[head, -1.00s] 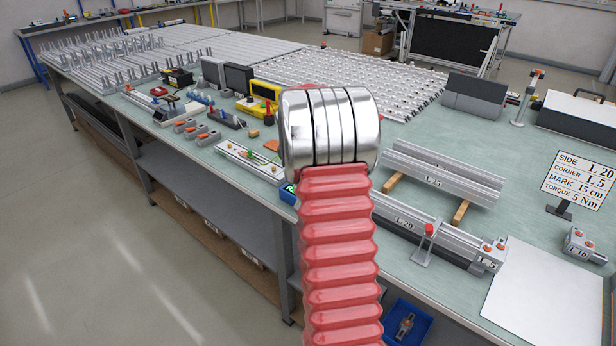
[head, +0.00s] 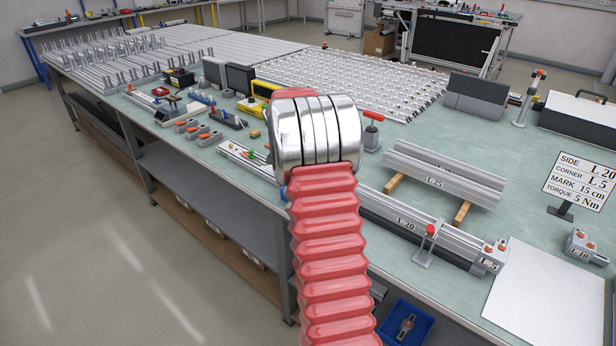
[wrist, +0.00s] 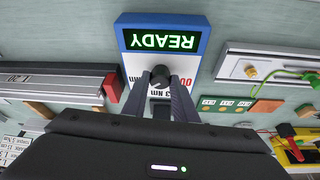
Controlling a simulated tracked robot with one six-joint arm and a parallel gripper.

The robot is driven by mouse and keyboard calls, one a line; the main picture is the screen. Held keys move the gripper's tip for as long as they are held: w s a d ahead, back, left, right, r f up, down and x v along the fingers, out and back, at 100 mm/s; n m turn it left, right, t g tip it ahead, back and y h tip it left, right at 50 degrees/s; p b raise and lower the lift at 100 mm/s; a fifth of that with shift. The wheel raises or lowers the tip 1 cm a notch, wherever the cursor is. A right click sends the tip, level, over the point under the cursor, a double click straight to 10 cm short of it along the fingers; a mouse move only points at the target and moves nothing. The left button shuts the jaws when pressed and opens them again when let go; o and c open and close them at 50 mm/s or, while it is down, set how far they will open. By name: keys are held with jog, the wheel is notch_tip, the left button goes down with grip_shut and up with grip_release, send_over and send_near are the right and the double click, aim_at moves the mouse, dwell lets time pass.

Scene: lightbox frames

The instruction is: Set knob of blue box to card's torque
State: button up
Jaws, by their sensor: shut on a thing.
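The blue box (wrist: 208,38) is in the wrist view, seen upside down, with a green READY display (wrist: 162,40) and a white face whose print is partly covered. Its black knob (wrist: 160,74) sits between the fingertips of my gripper (wrist: 161,84), which is shut on it. The knob's pointer and setting cannot be read. In the head view my arm hides nearly all of the box; a blue sliver (head: 284,193) shows at its edge. The card (head: 580,181) stands at the right and reads SIDE L 20, CORNER L 5, MARK 15 cm, TORQUE 5 Nm.
A red-handled tool (head: 372,128) stands just right of my arm. A rail marked L 20 (head: 400,220) with a corner piece marked L 5 (head: 490,256) lies along the front edge. In the wrist view a fixture with a green cable (wrist: 270,70) is close right of the box.

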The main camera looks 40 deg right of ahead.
jog(key=o, duration=1)
jog(key=shift+o, duration=0.2)
jog(key=shift+r, duration=0.1)
jog(key=v, duration=1.3)
jog(key=shift+r, duration=0.2)
jog(key=shift+a, duration=0.1)
